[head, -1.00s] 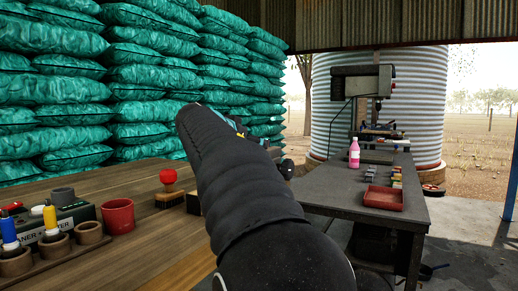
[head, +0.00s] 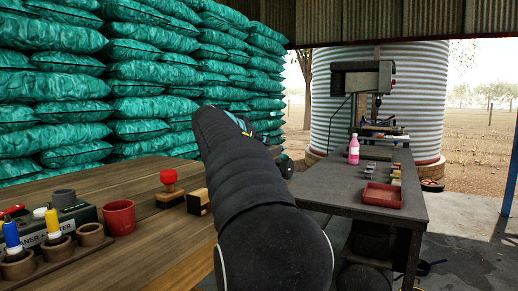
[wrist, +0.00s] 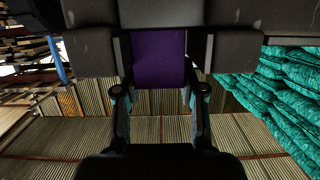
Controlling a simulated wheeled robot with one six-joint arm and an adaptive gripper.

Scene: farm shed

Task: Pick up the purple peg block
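The purple peg block (wrist: 159,57) shows in the wrist view between the two fingers of my gripper (wrist: 160,40). The fingers close in on its left and right sides. The corrugated roof and teal bags show behind it, so it is held up in the air, clear of any table. In the head view my dark arm rises through the middle of the picture and hides the block and most of the gripper.
On the wooden table (head: 140,255) stand a red cup (head: 119,217), a red-knobbed stamp (head: 169,190), a wooden block (head: 198,201) and bottles in round holders. The dark table (head: 345,208) at right carries a red tray (head: 383,197) and pink bottle (head: 353,150). Teal bags (head: 60,90) are stacked behind.

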